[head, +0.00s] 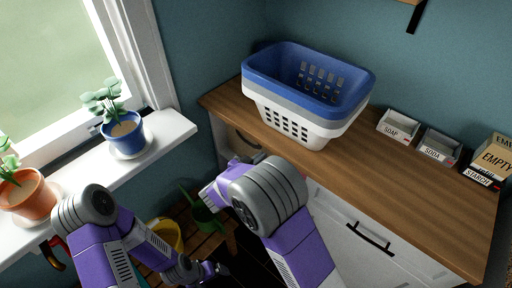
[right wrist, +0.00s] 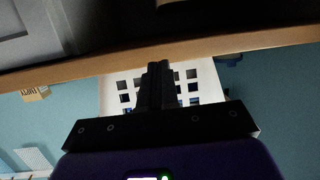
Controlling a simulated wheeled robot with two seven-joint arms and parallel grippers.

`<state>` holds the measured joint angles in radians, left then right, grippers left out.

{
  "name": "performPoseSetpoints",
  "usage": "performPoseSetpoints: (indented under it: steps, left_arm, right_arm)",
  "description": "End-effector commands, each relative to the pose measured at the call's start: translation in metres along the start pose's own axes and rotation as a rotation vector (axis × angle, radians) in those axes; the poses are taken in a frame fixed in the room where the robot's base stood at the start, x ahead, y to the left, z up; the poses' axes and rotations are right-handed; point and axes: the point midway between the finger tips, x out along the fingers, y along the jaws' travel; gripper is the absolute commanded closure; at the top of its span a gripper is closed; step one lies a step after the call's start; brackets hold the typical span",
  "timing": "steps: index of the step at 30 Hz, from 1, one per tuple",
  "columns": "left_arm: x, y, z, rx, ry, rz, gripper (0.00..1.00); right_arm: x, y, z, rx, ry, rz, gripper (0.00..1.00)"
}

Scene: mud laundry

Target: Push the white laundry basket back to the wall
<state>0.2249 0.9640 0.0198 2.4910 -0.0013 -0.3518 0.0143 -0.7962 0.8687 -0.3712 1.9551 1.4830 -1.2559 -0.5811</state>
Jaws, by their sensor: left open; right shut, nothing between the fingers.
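The white laundry basket (head: 291,123) stands upright on the wooden counter (head: 403,186), with a grey and a blue basket (head: 318,92) nested in it. Its white wall with square holes also shows in the right wrist view (right wrist: 117,92). My right gripper (right wrist: 158,70) is shut and empty, its fingers in front of the basket wall in that view; contact cannot be told. In the head view my right arm is below the basket, in front of the counter, and its fingertips are not clear. My left gripper (head: 218,270) is open, low at the bottom, away from the basket.
A soap box (head: 398,126), a soda box (head: 438,147) and boxes marked starch and empty (head: 494,157) stand right of the basket. Potted plants (head: 124,134) are on the windowsill at left. A yellow bucket (head: 165,234) and green watering can (head: 207,222) are below.

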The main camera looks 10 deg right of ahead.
Motion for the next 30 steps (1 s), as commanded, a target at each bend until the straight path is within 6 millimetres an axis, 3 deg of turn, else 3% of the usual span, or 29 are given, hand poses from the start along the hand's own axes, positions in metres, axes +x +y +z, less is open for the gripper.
performPoseSetpoints:
  steps: [1,3,8,21,30]
  left_arm:
    - [-0.005,0.002,0.000,0.000,0.000,0.000,0.07]
    - [-0.007,0.003,0.000,0.000,0.000,0.000,0.07]
    - [-0.006,0.002,0.000,0.000,0.000,0.000,0.07]
    - [0.017,-0.006,-0.001,0.000,0.000,0.000,0.07]
    - [0.023,-0.009,-0.001,0.000,0.000,0.000,0.07]
  right_arm:
    - [-0.014,-0.001,-0.018,0.022,0.022,0.028,1.00]
    - [-0.024,0.001,-0.030,0.040,0.038,0.066,1.00]
    - [-0.030,0.004,-0.039,0.054,0.047,0.103,1.00]
    - [0.021,0.011,-0.049,0.056,0.046,0.104,1.00]
    - [0.038,0.012,-0.055,0.054,0.045,0.101,1.00]
